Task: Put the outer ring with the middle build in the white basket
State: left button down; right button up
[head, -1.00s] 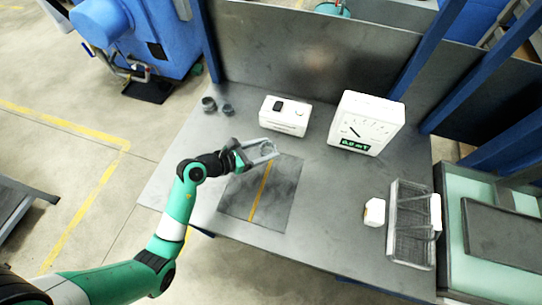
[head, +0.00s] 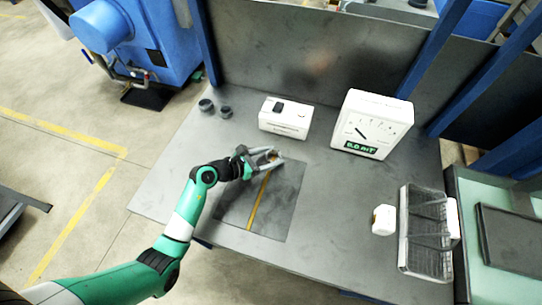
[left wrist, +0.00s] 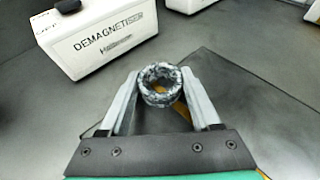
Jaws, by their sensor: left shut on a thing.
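My left gripper (head: 272,157) is over the far edge of the dark mat, shut on a ring. In the left wrist view the ring (left wrist: 160,84) is dark grey and mottled, held between the two fingertips (left wrist: 160,90) with its opening showing. I cannot tell from its look which build it is. In the head view the ring is too small to make out well. The basket (head: 428,232), a wire one with white end parts, stands at the right of the table. My right gripper is not in view.
A white demagnetiser (head: 285,118) stands behind the gripper. A white gauge box with a green display (head: 371,125) stands right of it. Two dark rings (head: 215,109) are at the back left. A small white block (head: 384,219) is left of the basket. The dark mat (head: 280,205) is bare.

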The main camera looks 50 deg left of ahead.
pick_arm(q)
jog(key=shift+c, duration=0.5)
grip_release()
jog(key=shift+s+r+p, duration=0.3)
jog(key=p+v, duration=0.3)
jog(key=v, duration=0.7)
jog(key=shift+s+a+r+p, duration=0.1)
jog(key=shift+s+r+p, duration=0.05)
jog(key=shift+s+p, duration=0.15)
jog(key=shift+s+r, duration=0.1)
jog(key=shift+s, duration=0.25)
jog(key=shift+r, duration=0.1)
